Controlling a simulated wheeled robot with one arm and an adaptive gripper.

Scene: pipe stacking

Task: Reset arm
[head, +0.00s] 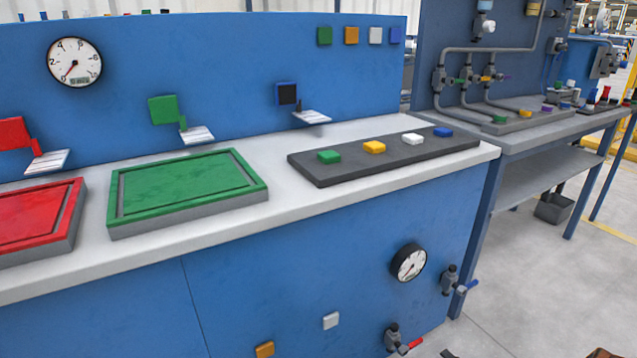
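Neither my arm nor my gripper shows in the head view. The blue workstation has a light worktop (300,219). A green tray (215,212) and a red tray (38,222), cut off by the left edge, lie on it. No loose pipe shows on the worktop.
A second bench (550,127) with pipes and valves stands at the right. A round gauge (408,262) and valves with a blue handle (467,286) and a red handle (411,345) stick out from the front panel. Grey floor (560,280) is open at lower right.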

